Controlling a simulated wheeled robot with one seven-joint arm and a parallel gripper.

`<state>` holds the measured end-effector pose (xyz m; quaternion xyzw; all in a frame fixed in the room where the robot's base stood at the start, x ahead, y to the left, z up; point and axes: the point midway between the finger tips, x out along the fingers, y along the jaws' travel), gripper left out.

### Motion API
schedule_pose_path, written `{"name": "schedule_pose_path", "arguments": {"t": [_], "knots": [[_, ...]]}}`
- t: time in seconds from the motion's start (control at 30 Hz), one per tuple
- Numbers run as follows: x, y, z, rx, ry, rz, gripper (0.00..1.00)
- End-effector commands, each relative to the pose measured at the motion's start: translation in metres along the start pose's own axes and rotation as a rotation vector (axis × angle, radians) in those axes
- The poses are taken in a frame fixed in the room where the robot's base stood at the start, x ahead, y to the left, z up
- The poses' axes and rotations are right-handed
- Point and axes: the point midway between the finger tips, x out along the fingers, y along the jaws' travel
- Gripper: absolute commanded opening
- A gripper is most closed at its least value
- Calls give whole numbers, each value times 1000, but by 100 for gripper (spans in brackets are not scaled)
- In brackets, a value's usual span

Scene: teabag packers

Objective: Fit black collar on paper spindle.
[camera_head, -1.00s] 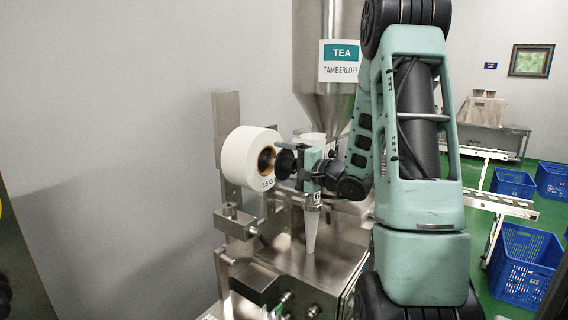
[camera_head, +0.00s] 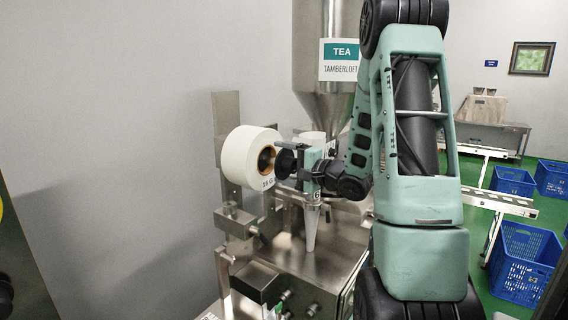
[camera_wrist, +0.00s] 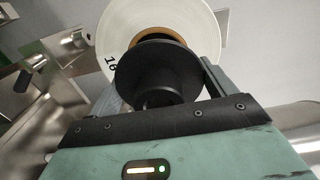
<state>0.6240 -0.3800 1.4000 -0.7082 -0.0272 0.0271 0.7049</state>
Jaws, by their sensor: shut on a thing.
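The black collar (camera_head: 286,163) is a dark flanged disc held at the tip of my gripper (camera_head: 298,168). My gripper is shut on it. In the wrist view the collar (camera_wrist: 158,75) shows its wide flange turned toward the white paper roll (camera_wrist: 130,22). The paper roll (camera_head: 241,158) hangs on the machine with an orange-brown core. The dark spindle end (camera_head: 265,160) shows in the core in the head view. The collar is in front of the core, close to the spindle; whether they touch is unclear. In the wrist view the collar hides the spindle.
A steel hopper (camera_head: 325,75) with a TEA sign stands behind my arm. A steel funnel (camera_head: 311,228) and the machine deck (camera_head: 290,262) lie below my gripper. Blue crates (camera_head: 522,262) and a conveyor (camera_head: 500,200) are at the right.

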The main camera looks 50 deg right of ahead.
Motion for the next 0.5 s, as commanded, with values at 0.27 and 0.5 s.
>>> {"name": "schedule_pose_path", "arguments": {"t": [0.27, 0.5], "knots": [[2, 0, 0, 0, -1, -1, 59], [8, -1, 0, -1, -2, -1, 59]]}}
